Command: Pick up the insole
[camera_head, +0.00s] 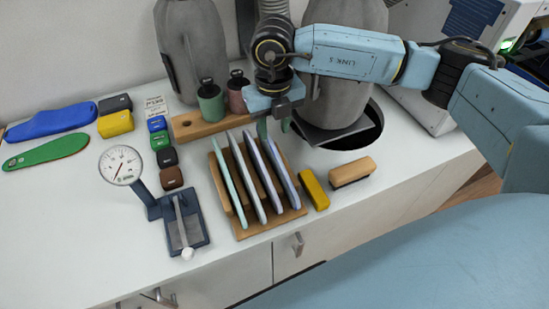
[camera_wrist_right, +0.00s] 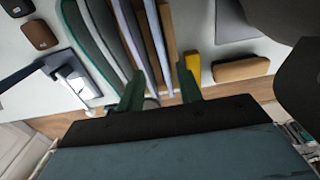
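Several thin insoles stand on edge in a slotted wooden rack (camera_head: 293,214). They include a pale green one (camera_head: 228,185), a whitish one (camera_head: 248,180) and a bluish one (camera_head: 280,172) at the right. My right gripper (camera_head: 274,126) is over the rack's far end, fingers pointing down. In the right wrist view, its two green fingers (camera_wrist_right: 160,72) are apart. A pale insole (camera_wrist_right: 154,45) and a strip of wood show in line with the gap between them. I cannot tell whether the fingers touch any insole. My left gripper is not in view.
A yellow block (camera_head: 314,190) and a wooden-backed brush (camera_head: 352,172) lie right of the rack. A dial gauge (camera_head: 121,165) on a blue stand is at left. A wooden holder with bottles (camera_head: 211,102) is behind. Blue (camera_head: 50,121) and green (camera_head: 45,152) insoles lie far left.

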